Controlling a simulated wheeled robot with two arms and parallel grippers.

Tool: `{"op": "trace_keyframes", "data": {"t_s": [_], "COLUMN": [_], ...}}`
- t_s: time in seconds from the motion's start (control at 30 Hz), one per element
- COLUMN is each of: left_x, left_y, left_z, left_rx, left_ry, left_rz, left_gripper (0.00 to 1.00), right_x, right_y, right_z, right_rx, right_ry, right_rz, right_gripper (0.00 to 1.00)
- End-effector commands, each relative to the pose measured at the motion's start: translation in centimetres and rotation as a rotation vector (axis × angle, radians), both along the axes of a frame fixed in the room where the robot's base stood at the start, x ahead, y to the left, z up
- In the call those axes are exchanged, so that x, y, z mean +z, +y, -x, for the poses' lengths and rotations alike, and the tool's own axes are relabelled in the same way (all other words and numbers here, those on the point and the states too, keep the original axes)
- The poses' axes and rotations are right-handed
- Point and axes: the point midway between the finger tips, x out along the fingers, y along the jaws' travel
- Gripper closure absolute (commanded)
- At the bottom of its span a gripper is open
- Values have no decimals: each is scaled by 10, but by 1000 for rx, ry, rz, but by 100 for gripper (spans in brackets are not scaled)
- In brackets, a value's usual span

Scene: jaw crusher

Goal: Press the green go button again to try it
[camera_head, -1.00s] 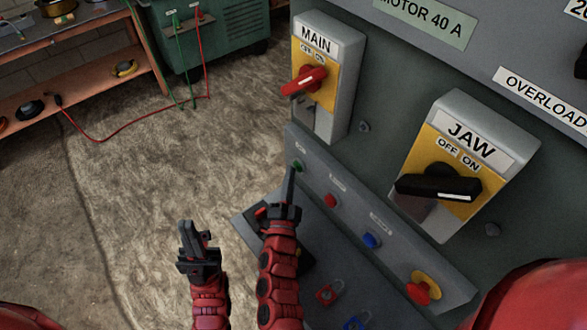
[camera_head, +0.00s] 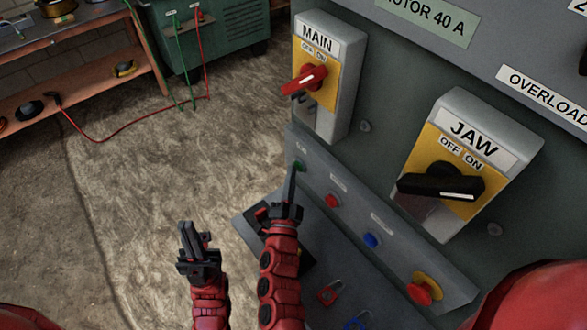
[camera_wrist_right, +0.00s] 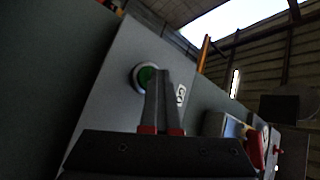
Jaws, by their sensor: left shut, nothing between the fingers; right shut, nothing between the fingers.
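The green go button (camera_head: 299,166) sits at the upper left end of the sloped button strip, left of a red and a blue button. It also shows in the right wrist view (camera_wrist_right: 146,78) as a green disc in a pale ring, partly behind my fingertips. My right gripper (camera_head: 291,172) is shut and empty, its tips just below the button in the head view. In the right wrist view its fingers (camera_wrist_right: 161,75) overlap the button's right edge; I cannot tell whether they touch it. My left gripper (camera_head: 186,226) is shut and empty, over the floor to the left.
The red button (camera_head: 332,201), blue button (camera_head: 372,240) and red mushroom button (camera_head: 420,292) continue along the strip. The MAIN switch (camera_head: 306,79) and JAW switch (camera_head: 442,182) stand out above it. Red and blue padlocks (camera_head: 331,293) lie on the shelf below. Open floor is at left.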

Motion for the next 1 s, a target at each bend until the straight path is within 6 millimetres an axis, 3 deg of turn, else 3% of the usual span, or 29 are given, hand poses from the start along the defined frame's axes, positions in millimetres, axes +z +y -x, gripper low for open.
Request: {"op": "trace_keyframes", "data": {"t_s": [0.17,0.67,1.0], "left_x": [3,13,13], "left_y": [0,0,0], "left_z": [0,0,0], "left_rx": [0,0,0], "left_ry": [0,0,0], "left_rz": [0,0,0], "left_gripper": [100,100,100], "right_x": [1,-1,-1], "right_y": [3,48,50], "right_z": [3,32,34], "right_rx": [-6,1,0], "right_ry": [-2,2,1], "right_rz": [-3,-3,-1], "right_gripper": [100,100,100]}}
